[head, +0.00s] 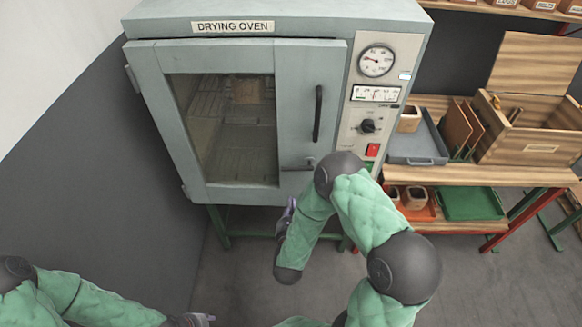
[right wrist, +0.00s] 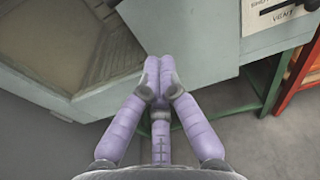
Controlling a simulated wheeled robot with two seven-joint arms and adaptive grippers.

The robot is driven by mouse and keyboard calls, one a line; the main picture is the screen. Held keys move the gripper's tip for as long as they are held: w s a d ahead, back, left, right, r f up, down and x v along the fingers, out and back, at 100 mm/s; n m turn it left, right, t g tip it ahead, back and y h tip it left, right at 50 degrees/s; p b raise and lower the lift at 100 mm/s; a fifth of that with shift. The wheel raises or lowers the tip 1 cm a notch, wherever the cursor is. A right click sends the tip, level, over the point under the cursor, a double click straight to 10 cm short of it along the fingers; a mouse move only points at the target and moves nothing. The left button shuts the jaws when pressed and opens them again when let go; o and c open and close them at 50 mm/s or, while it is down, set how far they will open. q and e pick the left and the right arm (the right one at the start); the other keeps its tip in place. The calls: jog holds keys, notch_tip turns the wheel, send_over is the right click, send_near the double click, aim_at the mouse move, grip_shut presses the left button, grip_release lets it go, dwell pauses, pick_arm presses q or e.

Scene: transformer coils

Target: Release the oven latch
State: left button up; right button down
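The grey drying oven (head: 300,20) stands on a green frame. Its windowed door (head: 294,100) looks closed against the body. A black vertical handle (head: 318,113) is on the door's right side. A small horizontal latch (head: 298,167) sits lower on the door, near my right arm. My right gripper (head: 287,216) is below the latch and apart from it. In the right wrist view its purple fingertips (right wrist: 158,72) meet, with nothing visible between them, near the oven's lower edge. My left gripper (head: 192,319) is barely visible at the bottom edge; its fingers cannot be made out.
The oven's right panel has a gauge (head: 376,61), a black knob (head: 368,126) and a red switch (head: 373,150). A wooden bench (head: 470,176) with a grey tray (head: 417,146) and a wooden box (head: 530,146) stands to the right. The grey floor below the oven front is open.

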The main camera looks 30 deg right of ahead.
jog(key=b, duration=0.2)
send_near(294, 175)
jog(key=x, duration=0.5)
jog(key=shift+w+d+f, duration=0.1)
jog(key=shift+w+d, duration=0.05)
jog(key=shift+w, duration=0.2)
jog(key=r, duration=0.2)
jog(key=a+r, duration=0.1)
jog(key=r, duration=0.1)
jog(key=shift+s+p, duration=0.35)
jog(key=shift+p, duration=0.05)
jog(key=shift+r, duration=0.1)
jog(key=shift+a+r, duration=0.15)
jog(key=shift+r, duration=0.55)
jog(key=shift+w, duration=0.1)
